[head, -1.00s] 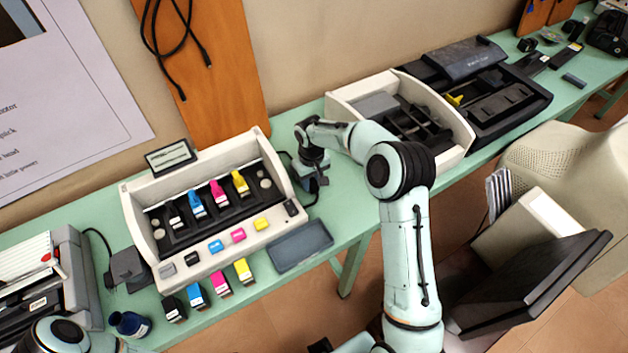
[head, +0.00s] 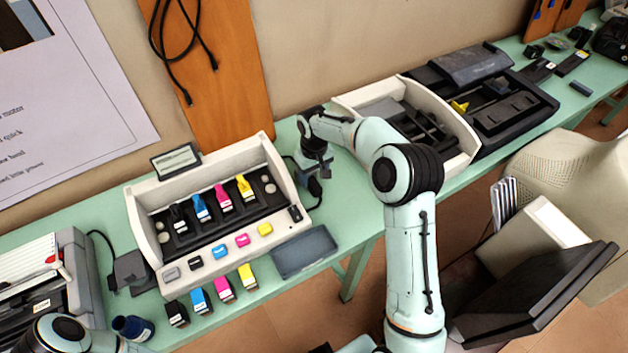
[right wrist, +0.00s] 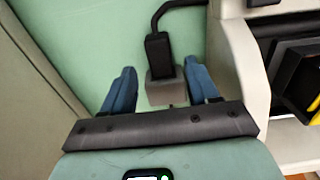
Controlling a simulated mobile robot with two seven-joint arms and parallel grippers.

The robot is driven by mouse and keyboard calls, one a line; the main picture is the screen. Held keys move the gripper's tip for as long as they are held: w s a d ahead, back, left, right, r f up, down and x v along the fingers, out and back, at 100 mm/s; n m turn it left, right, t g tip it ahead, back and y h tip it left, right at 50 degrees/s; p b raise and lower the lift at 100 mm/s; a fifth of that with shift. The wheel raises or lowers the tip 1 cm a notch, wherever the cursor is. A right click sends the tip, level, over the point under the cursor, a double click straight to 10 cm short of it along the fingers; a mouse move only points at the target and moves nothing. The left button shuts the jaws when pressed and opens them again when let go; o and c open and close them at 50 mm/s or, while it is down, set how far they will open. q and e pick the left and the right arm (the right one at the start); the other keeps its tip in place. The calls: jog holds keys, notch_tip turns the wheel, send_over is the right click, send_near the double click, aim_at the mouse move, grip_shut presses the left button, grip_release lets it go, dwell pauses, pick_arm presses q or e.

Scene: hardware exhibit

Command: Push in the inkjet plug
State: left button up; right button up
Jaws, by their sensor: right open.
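The inkjet printer (head: 143,228) is the cream open case with black, blue, pink and yellow cartridges in the head view. A black plug (right wrist: 158,52) on a black cable shows in the right wrist view. Its end meets a small grey block (right wrist: 166,90); I cannot tell how deep it sits. In the head view the plug (head: 316,188) is a small dark shape right of the printer. My right gripper (right wrist: 160,68) is open, its blue fingers on either side of the block and plug end, with gaps visible.
A second cream case (head: 462,138) stands close to the right of my right gripper. A grey tray (head: 303,252) lies at the table's front edge.

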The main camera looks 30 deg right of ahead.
aim_at(313, 184)
notch_tip(313, 184, up, 9)
jog(key=shift+r+p, duration=0.2)
jog(key=shift+p, duration=0.2)
dwell(0.4)
